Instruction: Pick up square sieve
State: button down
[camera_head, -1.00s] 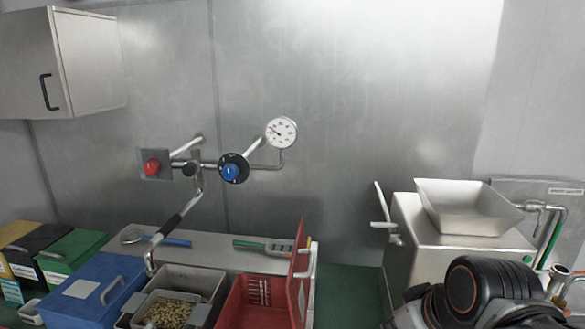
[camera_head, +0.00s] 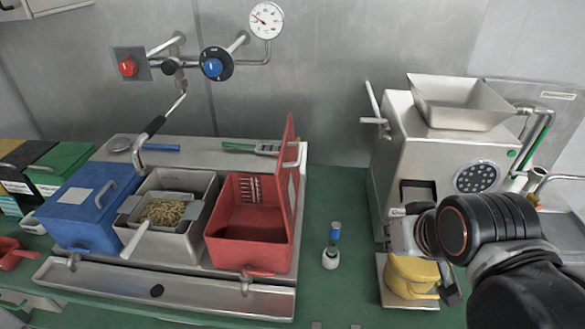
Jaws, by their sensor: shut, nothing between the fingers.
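A small sieve with a squarish mesh head (camera_head: 267,148) and a green handle lies on the steel ledge at the back, behind the red bin. The red bin's raised lid partly hides its right end. My gripper (camera_head: 400,234) is at the right, in front of the grinder, well apart from this sieve. It is shut and holds nothing; its fingertips are hard to make out. A round sieve (camera_head: 120,143) with a blue handle lies further left on the same ledge.
A closed blue bin (camera_head: 85,215), a metal bin with beans (camera_head: 163,213) and a red bin (camera_head: 250,222) stand before the ledge. The grinder (camera_head: 432,145) stands at right, a yellow container (camera_head: 411,275) below it.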

aim_at(162, 211)
jog(key=u, duration=1.45)
jog(key=j, duration=0.1)
jog(key=i+z, duration=0.05)
